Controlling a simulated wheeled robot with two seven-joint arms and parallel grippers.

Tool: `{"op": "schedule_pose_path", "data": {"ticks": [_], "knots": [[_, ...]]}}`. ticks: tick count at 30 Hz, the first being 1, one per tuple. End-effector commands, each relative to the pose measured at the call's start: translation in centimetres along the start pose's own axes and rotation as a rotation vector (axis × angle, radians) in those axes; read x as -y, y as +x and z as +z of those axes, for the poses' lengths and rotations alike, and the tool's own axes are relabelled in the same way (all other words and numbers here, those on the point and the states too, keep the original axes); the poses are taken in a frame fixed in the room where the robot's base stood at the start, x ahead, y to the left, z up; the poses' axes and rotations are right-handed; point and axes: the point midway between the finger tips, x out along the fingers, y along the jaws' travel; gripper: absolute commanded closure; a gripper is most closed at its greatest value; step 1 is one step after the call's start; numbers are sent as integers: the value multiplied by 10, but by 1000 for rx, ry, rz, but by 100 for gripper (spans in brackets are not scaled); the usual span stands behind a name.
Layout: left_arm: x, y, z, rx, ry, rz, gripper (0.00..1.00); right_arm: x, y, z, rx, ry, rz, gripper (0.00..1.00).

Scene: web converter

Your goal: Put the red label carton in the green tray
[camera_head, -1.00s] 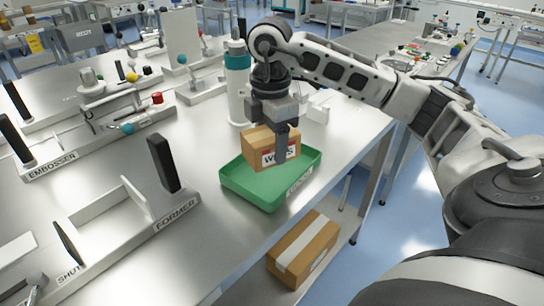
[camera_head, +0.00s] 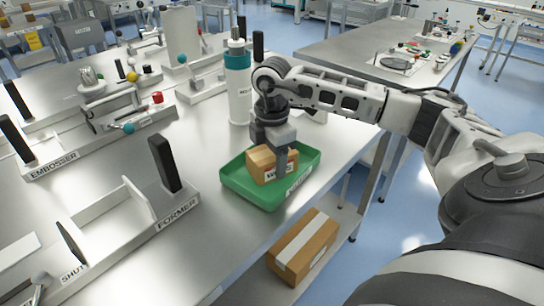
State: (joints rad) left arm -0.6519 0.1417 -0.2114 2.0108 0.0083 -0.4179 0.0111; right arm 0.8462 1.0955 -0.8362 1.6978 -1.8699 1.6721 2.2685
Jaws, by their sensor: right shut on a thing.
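The red label carton (camera_head: 262,164) is a small brown box with a label on its front, partly hidden by my gripper. It is inside the green tray (camera_head: 250,194), low between the tray walls; I cannot tell whether its underside touches the tray floor. The tray sits near the front edge of the metal table. My right gripper (camera_head: 282,166) points down and is shut on the carton, with one finger showing at the carton's right side. My left gripper is not in view.
A white bottle with a teal band (camera_head: 239,95) stands behind the tray. The former (camera_head: 165,205) and embosser (camera_head: 60,160) stations are on the left. Another taped carton (camera_head: 303,245) lies on a lower shelf. The table between the tray and former is clear.

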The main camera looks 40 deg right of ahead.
Motion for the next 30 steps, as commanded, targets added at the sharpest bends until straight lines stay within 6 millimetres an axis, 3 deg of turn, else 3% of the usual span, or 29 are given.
{"op": "schedule_pose_path", "data": {"ticks": [1, 3, 14, 17, 30], "knots": [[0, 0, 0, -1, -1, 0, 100, 0, 2, 0, 0, 0, 0, 36], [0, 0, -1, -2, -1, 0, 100, 0, 1, 0, 0, 0, 0, 19], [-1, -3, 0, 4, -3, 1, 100, 0, -5, 0, -1, 0, 1, 19], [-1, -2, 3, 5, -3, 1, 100, -1, -17, 0, -1, 0, 5, 19], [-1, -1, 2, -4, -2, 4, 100, -1, -105, -1, -2, -1, 3, 19]]}}
